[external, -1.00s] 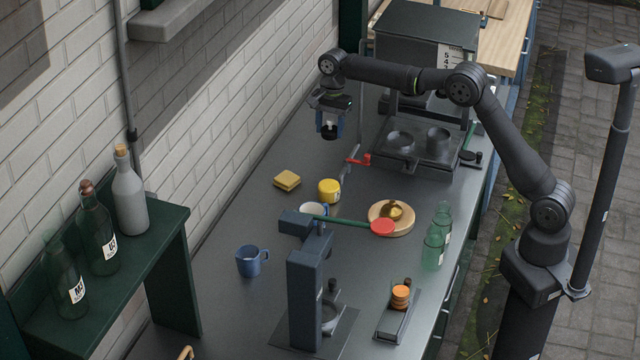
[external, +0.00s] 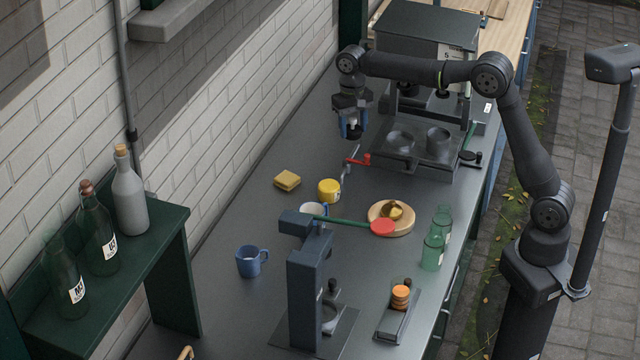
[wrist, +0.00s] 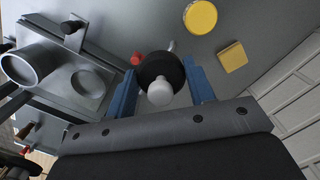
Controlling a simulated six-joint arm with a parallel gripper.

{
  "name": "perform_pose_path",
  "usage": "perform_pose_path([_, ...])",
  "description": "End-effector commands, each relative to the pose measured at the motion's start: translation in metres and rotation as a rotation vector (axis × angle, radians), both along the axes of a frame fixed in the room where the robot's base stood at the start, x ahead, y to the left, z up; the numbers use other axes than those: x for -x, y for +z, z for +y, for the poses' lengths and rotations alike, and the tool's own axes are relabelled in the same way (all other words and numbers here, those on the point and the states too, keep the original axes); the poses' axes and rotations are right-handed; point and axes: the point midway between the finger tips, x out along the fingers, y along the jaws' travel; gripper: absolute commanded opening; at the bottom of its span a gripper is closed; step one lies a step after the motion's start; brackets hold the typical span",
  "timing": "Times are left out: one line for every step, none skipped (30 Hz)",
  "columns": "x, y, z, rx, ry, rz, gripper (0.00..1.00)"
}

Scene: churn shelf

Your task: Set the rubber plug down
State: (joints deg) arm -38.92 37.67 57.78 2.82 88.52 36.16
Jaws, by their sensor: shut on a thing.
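The rubber plug (wrist: 163,68) is a black round body with a pale knob, seen in the wrist view between the two blue fingers. My gripper (external: 353,131) is shut on it and points down. In the external view the plug (external: 354,129) hangs between the fingertips, above the counter and behind the red-handled tap. Its underside is hidden in the wrist view.
The red-handled tap (external: 359,160) is close below the gripper. A grey stand with cups (external: 425,160) is to the right. A yellow tin (external: 329,190) and a yellow sponge (external: 287,180) are nearer the camera. Bare counter (external: 318,145) lies to the left.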

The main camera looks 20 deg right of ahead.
Motion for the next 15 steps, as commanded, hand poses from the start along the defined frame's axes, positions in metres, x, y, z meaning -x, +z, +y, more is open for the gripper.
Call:
perform_pose_path([0.01, 0.005, -0.004, 0.001, 0.08, 0.001, 0.26])
perform_pose_path([0.015, 0.007, -0.007, 0.002, 0.131, 0.002, 0.26])
perform_pose_path([0.021, 0.01, -0.01, 0.003, 0.198, 0.004, 0.26])
perform_pose_path([0.026, 0.012, -0.013, 0.004, 0.247, 0.005, 0.26])
perform_pose_path([0.031, 0.013, -0.015, 0.005, 0.293, 0.008, 0.26])
perform_pose_path([0.036, 0.016, -0.018, 0.006, 0.353, 0.01, 0.26])
perform_pose_path([0.041, 0.016, -0.02, 0.006, 0.394, 0.013, 0.26])
perform_pose_path([0.044, 0.018, -0.022, 0.006, 0.432, 0.014, 0.26])
perform_pose_path([0.049, 0.02, -0.025, 0.006, 0.479, 0.017, 0.26])
perform_pose_path([0.052, 0.02, -0.026, 0.007, 0.51, 0.02, 0.26])
perform_pose_path([0.054, 0.021, -0.028, 0.006, 0.539, 0.021, 0.26])
perform_pose_path([0.057, 0.022, -0.03, 0.007, 0.571, 0.023, 0.26])
perform_pose_path([0.059, 0.023, -0.031, 0.007, 0.592, 0.025, 0.26])
perform_pose_path([0.061, 0.023, -0.032, 0.008, 0.609, 0.026, 0.26])
perform_pose_path([0.062, 0.023, -0.033, 0.008, 0.628, 0.029, 0.26])
